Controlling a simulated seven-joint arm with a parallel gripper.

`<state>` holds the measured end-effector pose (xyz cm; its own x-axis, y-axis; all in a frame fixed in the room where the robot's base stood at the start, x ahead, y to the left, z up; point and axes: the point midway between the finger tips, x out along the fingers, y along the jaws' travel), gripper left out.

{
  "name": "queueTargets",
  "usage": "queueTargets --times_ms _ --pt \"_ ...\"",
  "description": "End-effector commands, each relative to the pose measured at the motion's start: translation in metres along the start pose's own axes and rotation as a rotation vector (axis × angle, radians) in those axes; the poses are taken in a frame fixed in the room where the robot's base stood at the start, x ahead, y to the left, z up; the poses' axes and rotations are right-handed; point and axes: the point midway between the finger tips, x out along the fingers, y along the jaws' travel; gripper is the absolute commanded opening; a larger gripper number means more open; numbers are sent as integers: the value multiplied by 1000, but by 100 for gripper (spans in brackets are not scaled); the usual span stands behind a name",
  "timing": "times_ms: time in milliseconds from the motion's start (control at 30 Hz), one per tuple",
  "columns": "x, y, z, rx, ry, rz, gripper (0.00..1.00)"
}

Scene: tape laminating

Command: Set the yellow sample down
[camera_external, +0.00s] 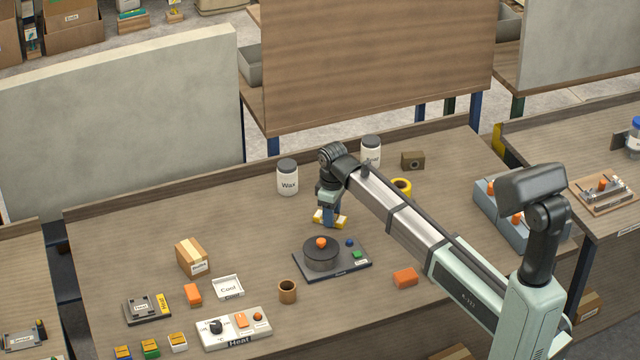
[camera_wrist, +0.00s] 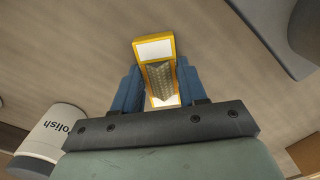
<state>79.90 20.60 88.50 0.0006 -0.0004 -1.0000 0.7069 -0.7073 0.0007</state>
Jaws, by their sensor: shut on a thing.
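The yellow sample (camera_external: 342,222) is a small yellow block with white faces. In the wrist view the yellow sample (camera_wrist: 153,49) shows a yellow rim, a white panel and a brown textured patch. My gripper (camera_external: 328,217) is shut on it, with a blue finger on each side; the gripper also shows in the wrist view (camera_wrist: 158,88). The sample is at or just above the bench (camera_external: 235,225), behind the dark round-topped device (camera_external: 321,257). I cannot tell whether it touches the bench. Its near end is partly hidden by the gripper in the wrist view.
A Wax jar (camera_external: 288,178) stands left of my gripper, and a second jar (camera_external: 371,152) stands behind the arm. A yellow tape roll (camera_external: 402,187) lies to the right. A Cool tray (camera_external: 228,287), a Heat panel (camera_external: 234,329) and a brown cup (camera_external: 288,291) are toward the front.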

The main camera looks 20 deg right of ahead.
Motion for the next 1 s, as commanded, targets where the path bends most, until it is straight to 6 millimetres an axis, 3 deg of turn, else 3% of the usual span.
queueTargets --times_ms 67,100,333,733,1000 --pt "2 0 0 0 0 0 11" --pt "2 0 0 0 0 0 44" --pt "2 0 0 0 0 0 66" --pt "-6 0 0 0 1 1 67" --pt "-47 0 -1 0 2 1 67"
